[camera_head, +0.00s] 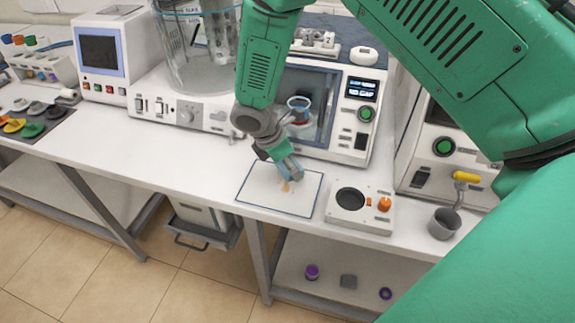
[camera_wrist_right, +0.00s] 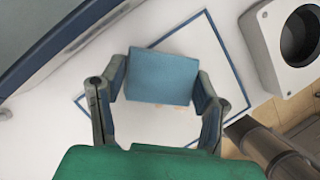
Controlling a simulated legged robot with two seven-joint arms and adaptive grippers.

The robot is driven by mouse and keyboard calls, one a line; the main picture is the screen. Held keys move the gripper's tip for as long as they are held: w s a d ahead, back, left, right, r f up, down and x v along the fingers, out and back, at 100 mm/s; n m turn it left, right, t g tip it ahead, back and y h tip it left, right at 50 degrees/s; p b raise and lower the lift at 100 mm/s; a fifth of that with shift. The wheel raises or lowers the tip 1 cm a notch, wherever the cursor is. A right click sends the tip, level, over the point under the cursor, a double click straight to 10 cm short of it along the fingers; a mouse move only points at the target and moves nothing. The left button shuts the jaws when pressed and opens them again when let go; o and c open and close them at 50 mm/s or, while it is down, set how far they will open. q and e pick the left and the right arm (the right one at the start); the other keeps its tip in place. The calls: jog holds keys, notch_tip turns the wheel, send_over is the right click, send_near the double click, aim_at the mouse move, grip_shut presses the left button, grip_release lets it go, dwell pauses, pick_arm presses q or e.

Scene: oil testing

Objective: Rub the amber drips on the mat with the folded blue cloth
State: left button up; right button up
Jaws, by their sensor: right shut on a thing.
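My right gripper (camera_head: 277,163) reaches down over the white, blue-edged mat (camera_head: 256,192) on the bench. It is shut on the folded blue cloth (camera_head: 290,169), which also shows between both fingers in the right wrist view (camera_wrist_right: 162,77). The cloth is over the upper part of the mat; I cannot tell whether it touches the surface. Amber drips (camera_head: 285,187) show on the mat just below the cloth; the cloth and gripper may hide more. My left gripper is not in view.
A small white unit with a dark round well (camera_head: 361,207) stands close right of the mat. A large instrument (camera_head: 330,110) stands behind the mat. The bench left of the mat (camera_head: 190,165) is clear.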

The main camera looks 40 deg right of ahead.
jog(key=r, duration=0.1)
jog(key=r+p, duration=0.1)
jog(key=a+r+p, duration=0.1)
jog(key=shift+s+r, duration=0.2)
jog(key=shift+s, duration=0.15)
jog(key=shift+w+a+r+p, duration=0.1)
jog(key=shift+a+r+p, duration=0.05)
jog(key=shift+r+p, duration=0.55)
jog(key=shift+d+r+p, duration=0.2)
jog(key=shift+r+p, duration=0.4)
jog(key=shift+p, duration=0.1)
jog(key=shift+d+r, duration=0.25)
jog(key=shift+d, duration=0.05)
jog(key=shift+d+f, duration=0.1)
